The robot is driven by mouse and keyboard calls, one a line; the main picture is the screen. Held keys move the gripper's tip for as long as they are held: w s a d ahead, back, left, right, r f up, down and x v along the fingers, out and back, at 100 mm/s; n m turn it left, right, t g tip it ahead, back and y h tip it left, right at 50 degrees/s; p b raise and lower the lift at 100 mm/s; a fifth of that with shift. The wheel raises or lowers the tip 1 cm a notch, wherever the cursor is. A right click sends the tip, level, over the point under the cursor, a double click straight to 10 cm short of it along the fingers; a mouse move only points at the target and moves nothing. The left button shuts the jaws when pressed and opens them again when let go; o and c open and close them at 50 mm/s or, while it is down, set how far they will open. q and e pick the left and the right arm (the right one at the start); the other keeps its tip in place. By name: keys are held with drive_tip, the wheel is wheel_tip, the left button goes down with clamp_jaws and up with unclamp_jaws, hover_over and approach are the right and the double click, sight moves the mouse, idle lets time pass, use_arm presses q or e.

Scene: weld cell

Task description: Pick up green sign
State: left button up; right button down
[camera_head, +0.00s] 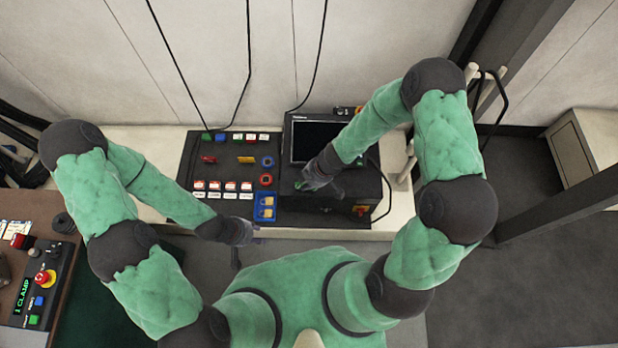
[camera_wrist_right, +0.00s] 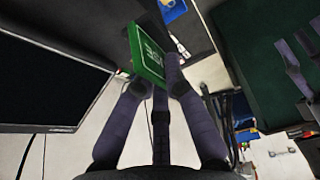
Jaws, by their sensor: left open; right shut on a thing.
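The green sign (camera_wrist_right: 147,52), a flat green plate with pale lettering too small to read, is between the fingers of my right gripper (camera_wrist_right: 155,85) in the right wrist view. The gripper is shut on it. In the head view my right gripper (camera_head: 312,182) is over the dark console just below the screen, and only a small green bit of the sign shows beside the fingers. My left gripper (camera_head: 242,236) is open and empty, in front of the bench's front edge, below the button panel. Its fingers also show at the right of the wrist view (camera_wrist_right: 292,68).
The dark button panel (camera_head: 200,160) with several coloured switches and labels is left of the screen (camera_head: 312,140). A blue tray (camera_head: 265,200) with yellow items sits at its lower right. A control box (camera_head: 40,290) is at far left. Cables hang above.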

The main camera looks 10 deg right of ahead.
drive_tip(key=s+a+r, duration=0.3)
drive_tip(key=s+a, duration=0.1)
drive_tip(key=s, duration=0.3)
drive_tip(key=shift+s+a+r+b, duration=0.25)
drive_tip(key=shift+r+b, duration=0.05)
drive_tip(key=shift+r, duration=0.05)
